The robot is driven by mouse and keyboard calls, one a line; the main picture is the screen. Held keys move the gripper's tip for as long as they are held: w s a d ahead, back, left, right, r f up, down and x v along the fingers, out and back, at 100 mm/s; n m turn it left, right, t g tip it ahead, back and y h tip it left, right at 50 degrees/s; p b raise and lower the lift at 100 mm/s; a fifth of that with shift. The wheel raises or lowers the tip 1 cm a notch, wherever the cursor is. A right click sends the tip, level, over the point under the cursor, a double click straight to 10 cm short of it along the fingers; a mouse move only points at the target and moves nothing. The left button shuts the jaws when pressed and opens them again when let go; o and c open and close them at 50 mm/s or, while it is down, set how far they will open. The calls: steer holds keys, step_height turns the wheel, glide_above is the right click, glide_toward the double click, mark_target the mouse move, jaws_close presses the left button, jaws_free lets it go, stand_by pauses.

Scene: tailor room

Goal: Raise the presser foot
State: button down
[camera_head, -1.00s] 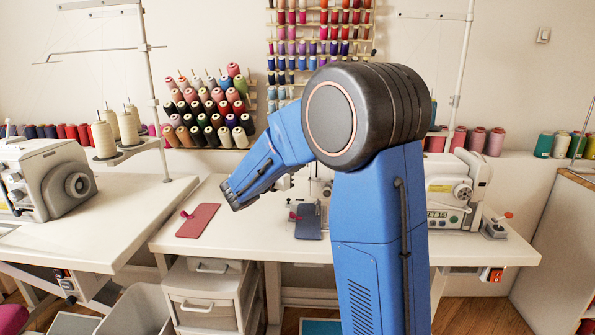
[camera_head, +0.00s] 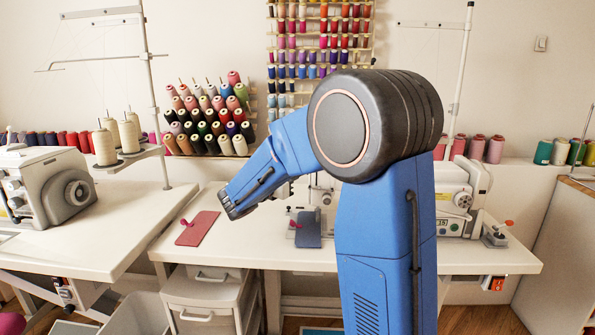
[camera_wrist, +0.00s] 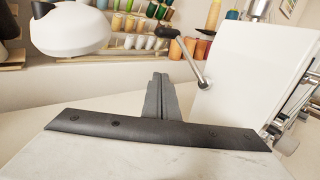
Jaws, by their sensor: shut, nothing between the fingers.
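The white sewing machine (camera_head: 458,197) stands on the middle table, its centre hidden behind my arm. Its needle end (camera_head: 316,191) shows left of my arm, over a dark blue cloth (camera_head: 308,229). The presser foot is not clear in either view.
A red cloth (camera_head: 198,228) lies on the table at left. A red-knobbed lever (camera_head: 507,225) stands right of the machine. A rounded white object (camera_wrist: 70,30) is at the wrist view's upper left. Thread cones (camera_head: 207,118) line the wall. Another machine (camera_head: 45,187) stands left.

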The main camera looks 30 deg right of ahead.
steer(key=shift+s+a+f, duration=0.35)
steer(key=shift+s+a, duration=0.1)
steer(key=shift+s, duration=0.25)
steer(key=shift+s+a+f, duration=0.35)
steer(key=shift+s+a, duration=0.15)
steer(key=shift+s, duration=0.15)
steer(key=shift+s+a+f, duration=0.35)
steer(key=shift+s+a, duration=0.1)
steer(key=shift+s, duration=0.25)
